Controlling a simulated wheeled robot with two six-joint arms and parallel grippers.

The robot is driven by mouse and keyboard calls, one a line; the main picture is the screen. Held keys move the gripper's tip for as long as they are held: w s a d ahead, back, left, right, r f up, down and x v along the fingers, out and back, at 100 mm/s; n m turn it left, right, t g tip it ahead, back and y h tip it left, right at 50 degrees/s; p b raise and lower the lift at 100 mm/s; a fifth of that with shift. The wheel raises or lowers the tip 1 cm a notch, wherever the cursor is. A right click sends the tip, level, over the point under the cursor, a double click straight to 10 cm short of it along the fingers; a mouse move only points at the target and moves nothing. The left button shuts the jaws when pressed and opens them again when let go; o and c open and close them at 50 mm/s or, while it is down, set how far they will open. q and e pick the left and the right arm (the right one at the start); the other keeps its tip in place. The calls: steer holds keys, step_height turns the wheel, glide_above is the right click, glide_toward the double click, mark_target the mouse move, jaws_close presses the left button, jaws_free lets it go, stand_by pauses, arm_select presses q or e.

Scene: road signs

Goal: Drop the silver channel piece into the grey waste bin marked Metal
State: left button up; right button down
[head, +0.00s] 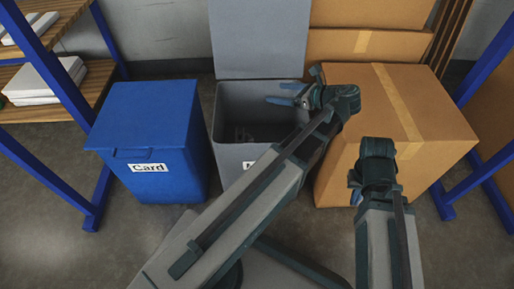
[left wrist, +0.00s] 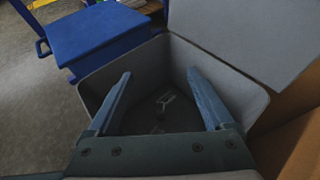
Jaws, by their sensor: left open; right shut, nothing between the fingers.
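The grey waste bin (head: 228,152) stands open in the middle of the head view, its lid (head: 260,40) raised at the back. My left arm covers most of its label; only part of a first letter shows. My left gripper (head: 281,94) is open and empty over the bin's mouth. In the left wrist view its two blue fingers (left wrist: 159,72) are spread above the inside of the bin (left wrist: 103,78). A small light piece (left wrist: 165,98), perhaps the silver channel piece, lies on the dark bin floor between them. My right gripper (head: 357,192) is shut, beside the cardboard box.
A shut blue bin marked Card (head: 150,115) stands left of the grey bin. A large cardboard box (head: 410,110) stands close on its right, with more boxes (head: 365,45) behind. Blue-framed shelving (head: 60,80) is at the left. Some floor is clear at lower left.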

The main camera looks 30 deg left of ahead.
arm_select(q)
steer(key=p+v, duration=0.1)
steer(key=v, duration=0.2)
steer(key=shift+d+r, duration=0.1)
steer(key=shift+d, duration=0.2)
steer(key=shift+s, duration=0.1)
stand_by(0.4)
